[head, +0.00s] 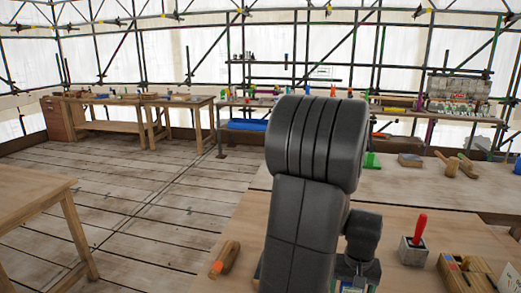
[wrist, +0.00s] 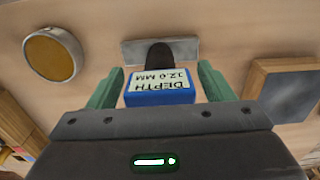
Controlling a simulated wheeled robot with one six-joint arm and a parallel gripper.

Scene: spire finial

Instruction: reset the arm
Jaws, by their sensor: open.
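My gripper (wrist: 160,78) is open in the wrist view, its two green fingers spread apart. A blue block (wrist: 160,97) with a white label reading "DEPTH 12.0 MM" is between the fingers, with a narrow gap visible on each side. A grey metal plate with a dark rounded piece (wrist: 160,52) lies just beyond the block. In the head view my dark arm rises through the middle and hides much of the bench behind it. The gripper is low beside the arm there, mostly hidden.
On the wooden bench (head: 240,215) are a wooden tool with an orange end (head: 225,258), a red-handled tool in a block (head: 414,245) and a wooden box (head: 470,272). The wrist view shows a round disc (wrist: 53,54) and a dark-topped wooden block (wrist: 285,90). Open floor (head: 130,190) lies left.

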